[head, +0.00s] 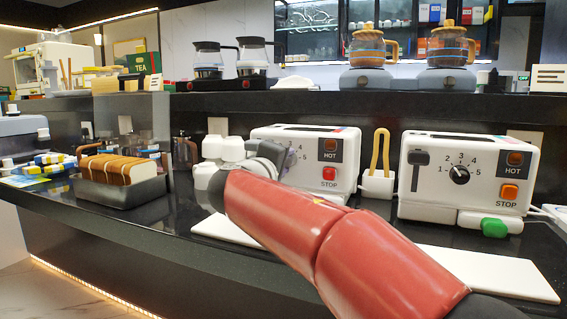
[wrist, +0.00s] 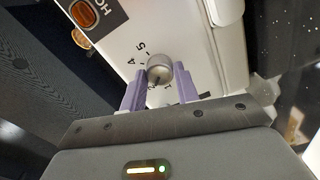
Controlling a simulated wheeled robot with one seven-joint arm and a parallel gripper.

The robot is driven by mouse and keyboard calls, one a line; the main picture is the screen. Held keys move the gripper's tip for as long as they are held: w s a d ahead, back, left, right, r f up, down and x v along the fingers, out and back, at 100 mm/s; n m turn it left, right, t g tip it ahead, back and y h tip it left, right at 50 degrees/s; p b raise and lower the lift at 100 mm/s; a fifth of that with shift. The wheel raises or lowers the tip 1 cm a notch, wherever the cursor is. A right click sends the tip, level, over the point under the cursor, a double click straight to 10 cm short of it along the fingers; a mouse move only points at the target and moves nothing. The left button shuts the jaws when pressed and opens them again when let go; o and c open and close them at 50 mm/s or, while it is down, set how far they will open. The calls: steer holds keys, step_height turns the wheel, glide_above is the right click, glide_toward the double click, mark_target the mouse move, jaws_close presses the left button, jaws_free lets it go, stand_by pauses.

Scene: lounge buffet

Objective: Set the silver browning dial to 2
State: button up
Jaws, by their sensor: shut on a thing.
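The silver browning dial (wrist: 159,66) is on the front of a white toaster (wrist: 205,55). In the wrist view my gripper (wrist: 160,75) has its two purple fingers on either side of the dial, shut on it. Printed numbers 4 and 5 show beside the dial; other marks are partly covered by the fingers. I cannot tell which number the dial points to. In the head view the left toaster (head: 312,140) shows a red STOP button and HOT light; my gripper (head: 285,158) is at its left part and hides the dial.
A second white toaster (head: 480,200) with a black dial (head: 459,174) stands to the right. Wooden tongs (head: 380,152) stand in a white holder between the toasters. A bread loaf (head: 118,168) sits in a dark tray at left. White boards lie along the counter's front.

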steer(key=o, duration=1)
steer(key=shift+c, duration=0.2)
steer(key=v, duration=0.8)
steer(key=shift+b, duration=0.45)
